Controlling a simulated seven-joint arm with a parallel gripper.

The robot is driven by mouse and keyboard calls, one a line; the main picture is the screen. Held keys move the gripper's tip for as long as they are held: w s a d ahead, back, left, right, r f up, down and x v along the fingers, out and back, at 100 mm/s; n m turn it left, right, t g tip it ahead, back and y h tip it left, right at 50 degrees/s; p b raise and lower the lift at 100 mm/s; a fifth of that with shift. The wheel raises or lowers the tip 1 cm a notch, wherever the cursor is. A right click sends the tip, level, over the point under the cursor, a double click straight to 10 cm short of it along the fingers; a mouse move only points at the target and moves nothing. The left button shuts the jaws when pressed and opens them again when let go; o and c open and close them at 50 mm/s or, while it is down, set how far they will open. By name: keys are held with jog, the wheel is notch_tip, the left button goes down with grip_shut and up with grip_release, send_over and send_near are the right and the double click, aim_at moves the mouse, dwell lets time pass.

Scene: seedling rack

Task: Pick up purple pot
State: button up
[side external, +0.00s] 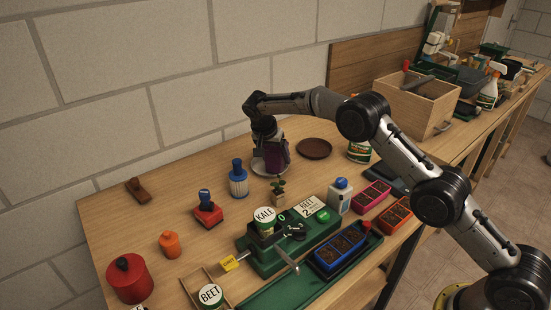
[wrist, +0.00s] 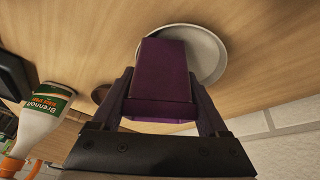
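The purple pot (wrist: 160,75) is between the two fingers of my gripper (wrist: 163,88) in the wrist view. The fingers lie against its two sides, and I see no clear gap. In the side view the pot (side external: 277,153) is dark purple, partly hidden by my gripper (side external: 269,140), which comes down from above. A pale round saucer (wrist: 212,52) lies on the table behind the pot in the wrist view. In the side view the saucer (side external: 258,167) shows around the pot's lower part. Whether the pot touches the saucer is hard to tell.
A brown saucer (side external: 314,148) lies to the right. A blue-topped cylinder (side external: 238,183) and a small potted seedling (side external: 278,193) stand in front. A white bottle (wrist: 42,115) is at the left in the wrist view. The block wall rises close behind.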

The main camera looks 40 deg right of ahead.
jog(key=shift+r, duration=0.1)
jog(key=c, duration=0.8)
